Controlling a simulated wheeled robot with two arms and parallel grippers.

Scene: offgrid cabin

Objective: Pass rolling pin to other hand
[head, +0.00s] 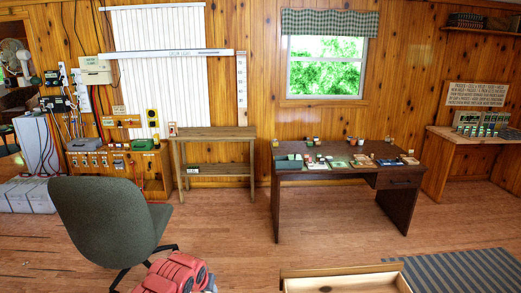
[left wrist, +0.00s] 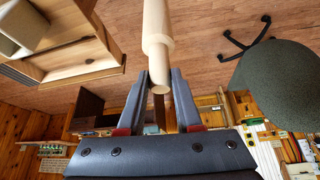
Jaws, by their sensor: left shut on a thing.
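The rolling pin (left wrist: 157,25) is pale, smooth wood and shows in the left wrist view, running up out of the top of the picture. My left gripper (left wrist: 160,78) is shut on it near its narrower lower end, with a dark finger on each side. The far part of the pin is cut off by the picture edge. Neither gripper nor the pin shows in the head view. My right gripper is in neither view.
An open wooden box (head: 395,279) is at the bottom of the head view. A green-grey chair (head: 105,220) and a red padded thing (head: 175,274) are at the lower left. A dark desk (head: 345,177) with small items stands farther back; wooden floor between is clear.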

